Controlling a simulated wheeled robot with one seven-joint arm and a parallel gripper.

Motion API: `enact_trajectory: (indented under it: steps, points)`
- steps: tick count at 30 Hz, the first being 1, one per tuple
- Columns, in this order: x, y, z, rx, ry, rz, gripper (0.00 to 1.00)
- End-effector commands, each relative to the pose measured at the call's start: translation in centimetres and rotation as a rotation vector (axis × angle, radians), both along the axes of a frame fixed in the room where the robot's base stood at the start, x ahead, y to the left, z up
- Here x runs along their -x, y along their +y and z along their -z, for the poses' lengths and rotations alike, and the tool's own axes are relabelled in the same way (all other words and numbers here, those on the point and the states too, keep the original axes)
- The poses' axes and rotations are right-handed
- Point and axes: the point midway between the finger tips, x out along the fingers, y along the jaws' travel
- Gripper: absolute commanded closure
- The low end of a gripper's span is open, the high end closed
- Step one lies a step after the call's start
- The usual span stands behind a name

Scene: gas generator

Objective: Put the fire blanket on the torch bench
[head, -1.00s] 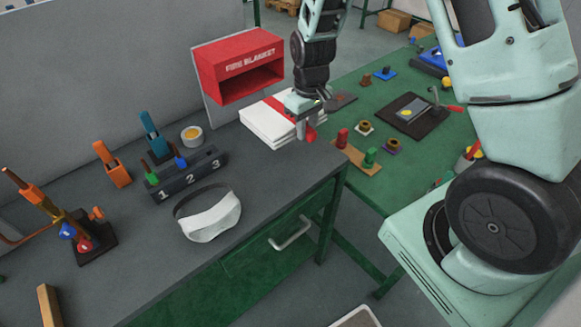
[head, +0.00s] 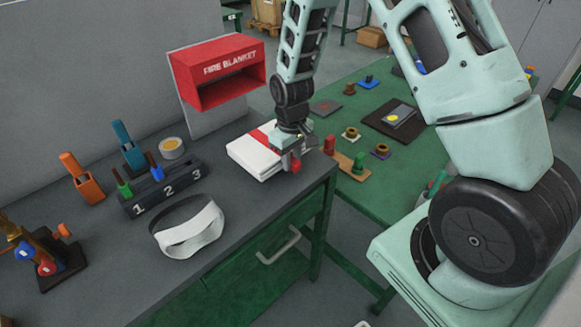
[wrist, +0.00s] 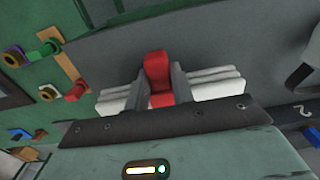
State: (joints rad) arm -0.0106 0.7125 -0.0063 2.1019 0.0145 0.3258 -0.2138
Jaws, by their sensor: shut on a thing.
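The fire blanket (head: 256,160) is a white folded pad with a red strap, at the right end of the grey-topped bench (head: 228,222). My gripper (head: 292,160) is shut on its red tab at the front side. In the wrist view the red tab (wrist: 157,72) stands between the two fingers (wrist: 157,88), with white folds on both sides. The blanket looks flat and low over the bench top; I cannot tell whether it touches it.
The red fire blanket box (head: 217,72) hangs open and empty behind. A numbered rack (head: 160,188), a white headset-like visor (head: 190,230) and orange (head: 82,180) and blue (head: 128,145) holders stand left. A green table (head: 400,155) with small parts lies right.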

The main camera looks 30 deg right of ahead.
Motion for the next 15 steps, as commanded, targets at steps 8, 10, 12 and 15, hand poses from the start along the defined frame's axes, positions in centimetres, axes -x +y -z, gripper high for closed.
enact_trajectory:
  steps: [8,10,12,15]
  points:
    - [0.0,0.0,3.4,0.000,0.001,-0.001,1.00]
    - [0.0,0.0,3.7,0.000,0.000,-0.001,1.00]
    - [0.0,0.0,3.8,0.000,-0.001,-0.001,1.00]
    - [0.0,0.0,3.8,0.000,-0.001,-0.001,1.00]
